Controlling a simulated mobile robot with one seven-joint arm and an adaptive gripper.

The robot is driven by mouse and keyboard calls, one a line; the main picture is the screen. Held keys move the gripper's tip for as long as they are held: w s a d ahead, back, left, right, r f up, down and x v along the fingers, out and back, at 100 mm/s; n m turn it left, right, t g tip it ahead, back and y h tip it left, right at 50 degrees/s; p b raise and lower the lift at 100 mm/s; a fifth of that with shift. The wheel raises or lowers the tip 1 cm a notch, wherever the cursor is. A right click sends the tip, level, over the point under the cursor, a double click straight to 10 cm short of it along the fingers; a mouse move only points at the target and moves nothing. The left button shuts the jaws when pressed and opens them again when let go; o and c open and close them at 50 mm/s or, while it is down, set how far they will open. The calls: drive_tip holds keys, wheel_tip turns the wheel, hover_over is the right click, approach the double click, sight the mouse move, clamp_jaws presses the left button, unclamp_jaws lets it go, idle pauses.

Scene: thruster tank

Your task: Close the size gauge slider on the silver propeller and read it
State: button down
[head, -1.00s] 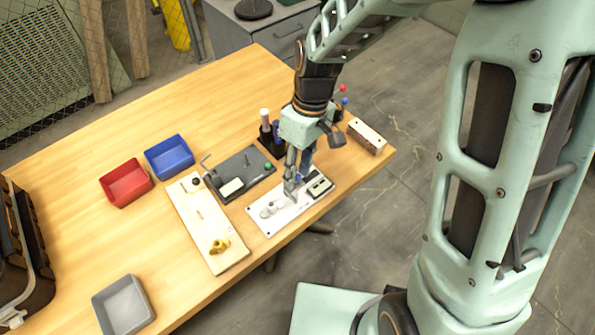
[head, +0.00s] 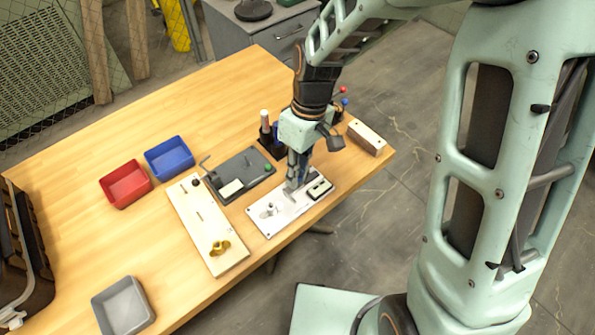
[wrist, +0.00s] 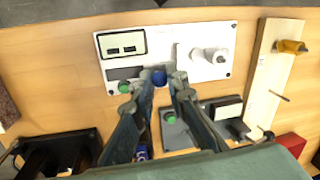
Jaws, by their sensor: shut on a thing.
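The size gauge is a white plate (head: 262,226) near the table's front edge, with a display (wrist: 121,42) at one end; I cannot make out its reading. The silver propeller (wrist: 211,56) sits on the plate's other end and also shows in the head view (head: 269,210). The grey slider jaw (wrist: 180,57) stands between display and propeller, and a small gap seems to separate it from the propeller. My gripper (wrist: 157,92) is at the plate, its fingers on either side of the slider's blue knob (wrist: 159,77) and shut on it. In the head view my gripper (head: 295,184) hides the knob.
A pale board (head: 200,226) with a gold propeller (head: 219,247) lies left of the gauge. A dark grey fixture (head: 228,168) is behind it. Red (head: 126,199), blue (head: 185,165) and grey (head: 121,324) bins stand left. A block (head: 366,138) is at the right.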

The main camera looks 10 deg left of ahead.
drive_tip(key=shift+s+a, duration=0.6)
drive_tip(key=shift+s, duration=0.1)
drive_tip(key=c, duration=1.9)
unclamp_jaws()
drive_tip(key=shift+r, duration=0.1)
wheel_tip(320, 180, up, 12)
drive_tip(key=w+d, duration=0.1)
drive_tip(key=w, duration=0.1)
drive_tip(key=shift+d, duration=0.15)
